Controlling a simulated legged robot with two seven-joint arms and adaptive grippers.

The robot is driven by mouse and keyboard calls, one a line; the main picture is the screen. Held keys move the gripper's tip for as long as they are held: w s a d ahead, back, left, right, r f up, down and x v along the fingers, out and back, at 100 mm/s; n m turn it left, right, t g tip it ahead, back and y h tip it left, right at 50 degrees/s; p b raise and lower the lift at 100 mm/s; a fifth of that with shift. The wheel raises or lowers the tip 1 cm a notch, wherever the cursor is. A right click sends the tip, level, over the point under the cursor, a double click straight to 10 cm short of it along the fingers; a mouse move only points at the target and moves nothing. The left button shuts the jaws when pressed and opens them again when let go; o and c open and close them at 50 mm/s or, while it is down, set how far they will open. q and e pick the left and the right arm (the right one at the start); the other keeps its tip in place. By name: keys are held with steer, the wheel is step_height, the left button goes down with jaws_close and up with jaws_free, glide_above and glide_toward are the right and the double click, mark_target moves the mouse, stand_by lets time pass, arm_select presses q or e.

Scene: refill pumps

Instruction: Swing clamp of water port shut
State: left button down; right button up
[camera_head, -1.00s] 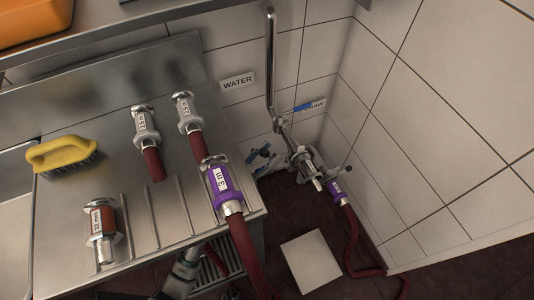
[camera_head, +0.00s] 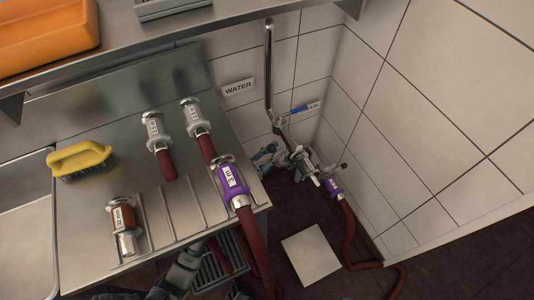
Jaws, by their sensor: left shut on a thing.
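The port fitting (camera_head: 303,164) at the wall corner is metal, below the upright pipe (camera_head: 268,75) and a blue lever (camera_head: 304,108). The hose end with a purple sleeve (camera_head: 334,187) meets it on the right. The clamp is too small to make out clearly. My left arm comes from the bottom, passes behind the counter edge and shows again beyond it. My left gripper (camera_head: 268,157) is beside the fitting, on its left, shut on a small part I cannot identify. My right gripper is not in view.
The steel counter (camera_head: 85,215) holds a yellow brush (camera_head: 80,160), several hose couplings and a purple 3 m coupling (camera_head: 233,182) at its edge. A WATER sign (camera_head: 238,87) is on the wall. A red hose (camera_head: 350,240) runs over the floor beside a pale square plate (camera_head: 311,254).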

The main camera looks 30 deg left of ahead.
arm_select(q)
steer(key=c, duration=1)
jaws_free()
steer(key=shift+a, duration=0.1)
steer(key=v, duration=1.2)
steer(key=shift+f, duration=0.1)
